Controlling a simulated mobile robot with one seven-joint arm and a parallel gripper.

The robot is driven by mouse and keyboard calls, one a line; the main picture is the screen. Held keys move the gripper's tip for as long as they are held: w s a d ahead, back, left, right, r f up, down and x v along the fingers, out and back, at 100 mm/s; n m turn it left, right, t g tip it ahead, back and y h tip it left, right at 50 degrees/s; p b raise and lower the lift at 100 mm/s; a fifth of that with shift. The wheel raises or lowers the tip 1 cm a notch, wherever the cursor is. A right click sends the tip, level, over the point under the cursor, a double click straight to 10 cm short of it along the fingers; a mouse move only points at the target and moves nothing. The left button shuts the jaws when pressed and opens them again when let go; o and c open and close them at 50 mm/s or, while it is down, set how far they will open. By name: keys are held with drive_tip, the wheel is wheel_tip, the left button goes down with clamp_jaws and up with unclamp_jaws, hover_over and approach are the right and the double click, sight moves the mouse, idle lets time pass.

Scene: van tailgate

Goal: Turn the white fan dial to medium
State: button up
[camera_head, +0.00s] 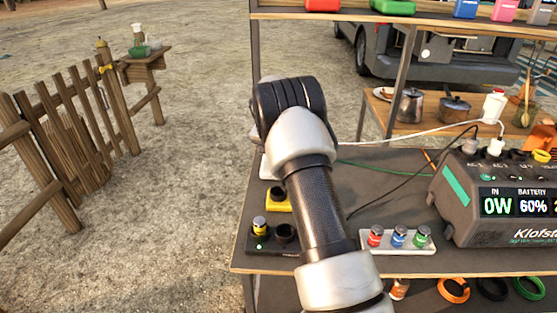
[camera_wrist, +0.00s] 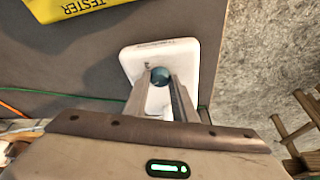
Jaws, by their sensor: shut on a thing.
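The white fan base (camera_wrist: 190,55) lies on the dark shelf top in the wrist view, with small unreadable print along its far edge. Its round teal dial (camera_wrist: 160,73) sits near the middle of the base. My gripper (camera_wrist: 158,84) reaches over the base with one finger on each side of the dial, shut on it. The dial's setting is too small to read. In the head view my arm hides the gripper and the dial, and only an edge of the white base (camera_head: 267,166) shows beside the arm.
A yellow tester (camera_wrist: 65,8) lies near the base. A green cable (camera_wrist: 60,93) runs alongside. In the head view a power station (camera_head: 495,205) stands right, a white tray (camera_head: 397,241) of coloured batteries in front, and a charger (camera_head: 262,241) left. A wooden fence (camera_head: 75,125) stands apart.

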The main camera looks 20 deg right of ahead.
drive_tip(key=shift+w+a+m+g+h+p, duration=0.1)
drive_tip(key=shift+m+g+h+p, duration=0.2)
drive_tip(key=shift+m, duration=0.85)
drive_tip(key=shift+a+m+g+h+p, duration=0.1)
drive_tip(key=shift+m+g+h+p, duration=0.25)
drive_tip(key=shift+m, duration=0.8)
drive_tip(key=shift+f, duration=0.1)
drive_tip(key=o, duration=1)
drive_tip(key=shift+o, duration=0.2)
drive_tip(key=p+v, duration=0.2)
drive_tip(key=v, duration=1.5)
drive_tip(key=shift+w+r+p, duration=0.15)
drive_tip(key=shift+r+p, duration=0.15)
drive_tip(key=shift+d+r, duration=0.1)
drive_tip(key=shift+d, duration=0.05)
